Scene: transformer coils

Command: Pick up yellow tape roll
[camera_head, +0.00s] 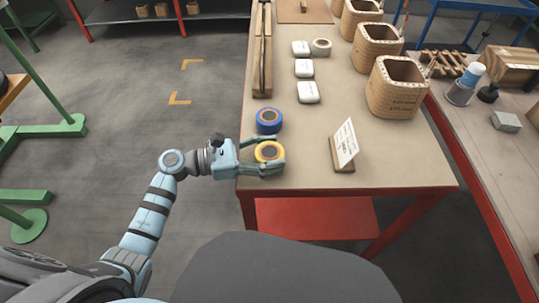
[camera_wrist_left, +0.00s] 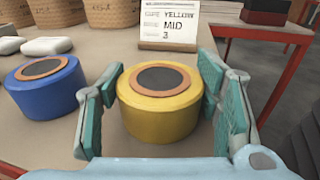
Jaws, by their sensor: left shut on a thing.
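The yellow tape roll (camera_head: 268,152) lies flat near the front left corner of the table, with an orange ring and dark centre on top. My left gripper (camera_head: 272,157) has its fingers on both sides of it. In the left wrist view the yellow roll (camera_wrist_left: 160,103) sits between the teal finger pads (camera_wrist_left: 155,115), which are shut on it. Its base seems at table height; whether it is lifted I cannot tell. A blue tape roll (camera_head: 268,121) stands just behind it, also seen in the left wrist view (camera_wrist_left: 46,88). My right gripper is not in view.
A sign card (camera_head: 345,143) in a wooden block reads YELLOW, MID, 3. The table's front right area (camera_head: 400,160) is clear.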

